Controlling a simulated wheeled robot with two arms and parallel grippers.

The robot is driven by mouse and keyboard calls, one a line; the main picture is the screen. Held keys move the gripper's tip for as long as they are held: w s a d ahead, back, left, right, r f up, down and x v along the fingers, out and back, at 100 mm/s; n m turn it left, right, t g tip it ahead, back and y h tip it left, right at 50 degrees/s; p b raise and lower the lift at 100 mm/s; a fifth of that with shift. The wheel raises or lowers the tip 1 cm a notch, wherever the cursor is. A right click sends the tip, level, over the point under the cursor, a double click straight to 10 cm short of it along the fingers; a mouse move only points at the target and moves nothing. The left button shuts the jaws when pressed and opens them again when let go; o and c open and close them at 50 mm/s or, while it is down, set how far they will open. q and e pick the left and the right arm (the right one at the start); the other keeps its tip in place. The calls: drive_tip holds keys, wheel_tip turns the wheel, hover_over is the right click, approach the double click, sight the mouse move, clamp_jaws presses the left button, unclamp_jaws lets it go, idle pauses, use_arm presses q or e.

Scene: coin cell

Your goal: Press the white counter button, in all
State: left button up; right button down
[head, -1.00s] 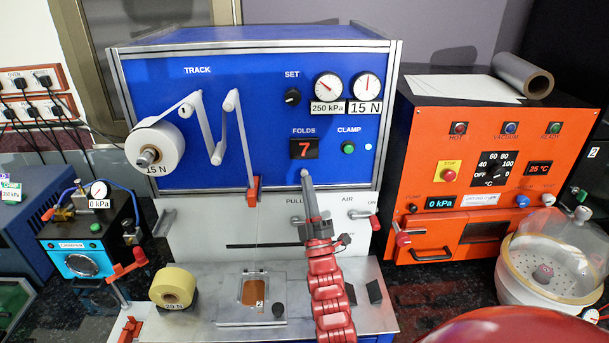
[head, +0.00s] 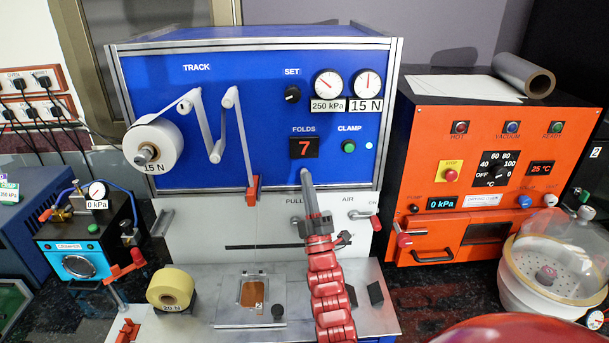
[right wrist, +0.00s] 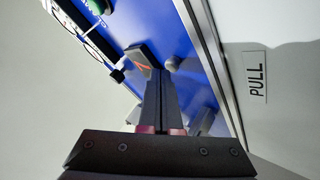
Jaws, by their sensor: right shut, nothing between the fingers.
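The blue machine front (head: 265,110) has a FOLDS counter (head: 304,147) reading a red 7. A small pale round button (right wrist: 172,64) stands out from the blue panel below the counter in the right wrist view. In the head view my fingers largely cover that spot. My right gripper (head: 307,178) points up at the panel just under the counter, its fingers together and empty. In the right wrist view its fingertips (right wrist: 153,78) are close beside the button; I cannot tell whether they touch it. My left gripper is not in view.
A green CLAMP button (head: 348,146) is right of the counter. A red tape hook (head: 252,190) is to the left, the AIR lever (head: 364,214) to the right. An orange oven (head: 470,160) stands further right. The machine's deck has a yellow roll (head: 170,288).

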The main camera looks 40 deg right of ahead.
drive_tip(key=shift+w+d+b, duration=0.2)
drive_tip(key=shift+w+b, duration=0.15)
drive_tip(key=shift+b, duration=0.05)
idle(0.4)
drive_tip(key=shift+s, duration=0.1)
drive_tip(key=shift+s+a+b, duration=0.4)
drive_tip(key=shift+s+a, duration=0.1)
drive_tip(key=shift+s, duration=0.2)
drive_tip(key=s+a, duration=0.1)
drive_tip(key=s+b, duration=0.1)
drive_tip(key=s, duration=0.1)
drive_tip(key=s+a, duration=0.1)
drive_tip(key=shift+s+a, duration=0.15)
drive_tip(key=shift+a, duration=0.15)
idle(0.9)
